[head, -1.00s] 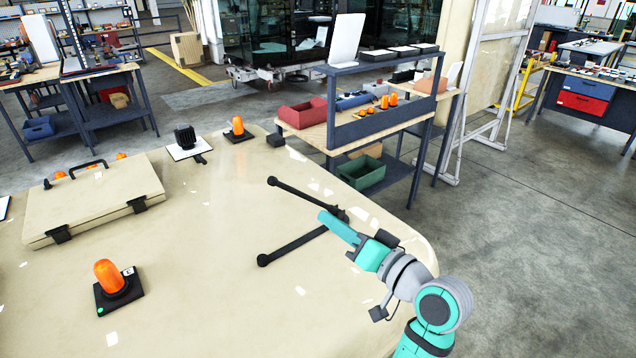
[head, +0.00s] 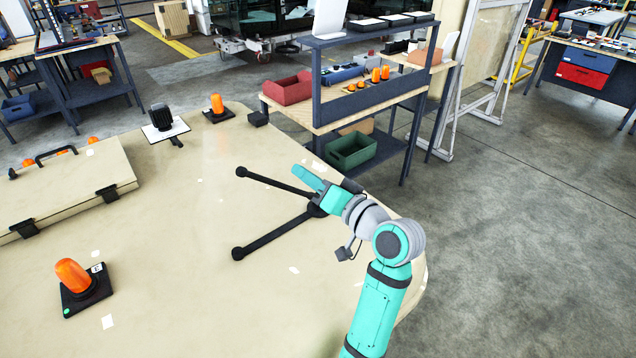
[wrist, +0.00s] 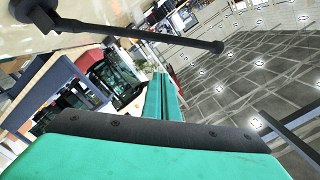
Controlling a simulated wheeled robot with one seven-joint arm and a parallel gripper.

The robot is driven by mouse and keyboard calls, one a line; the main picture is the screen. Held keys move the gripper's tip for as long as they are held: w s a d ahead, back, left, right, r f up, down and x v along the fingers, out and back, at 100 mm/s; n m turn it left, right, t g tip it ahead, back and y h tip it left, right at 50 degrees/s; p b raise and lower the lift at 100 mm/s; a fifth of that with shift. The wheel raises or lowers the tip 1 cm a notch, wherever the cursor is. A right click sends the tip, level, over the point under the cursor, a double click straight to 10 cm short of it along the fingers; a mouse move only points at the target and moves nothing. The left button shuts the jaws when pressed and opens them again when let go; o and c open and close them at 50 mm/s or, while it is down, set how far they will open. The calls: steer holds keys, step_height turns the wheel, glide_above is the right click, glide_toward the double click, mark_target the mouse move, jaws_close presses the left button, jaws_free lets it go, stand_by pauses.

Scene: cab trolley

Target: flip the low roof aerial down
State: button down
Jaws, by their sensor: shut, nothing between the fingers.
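Two black rod aerials with ball ends stand out from one dark base (head: 316,208) near the right edge of the cream roof. The far rod (head: 275,183) runs up-left in the head view, and the near rod (head: 270,238) runs down-left. I cannot tell from this view which sits lower. My gripper (head: 295,168) is shut and empty, its turquoise fingers above or beside the far rod near the base; contact cannot be told. In the wrist view one rod (wrist: 150,34) with its ball end crosses above the shut fingers (wrist: 161,78).
On the roof are a cream hatch (head: 70,185) with black latches, an orange beacon (head: 73,275), a second beacon (head: 217,104) and a black lamp (head: 161,117). A shelved bench (head: 375,105) stands past the far edge.

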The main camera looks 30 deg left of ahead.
mark_target(284, 186)
steer(key=shift+s+a+f, duration=0.25)
steer(key=shift+a+f, duration=0.5)
steer(key=shift+a, duration=0.3)
steer(key=shift+s+a+f, duration=0.25)
steer(key=shift+a+f, duration=0.5)
steer(key=shift+a, duration=0.3)
steer(key=shift+w, duration=0.1)
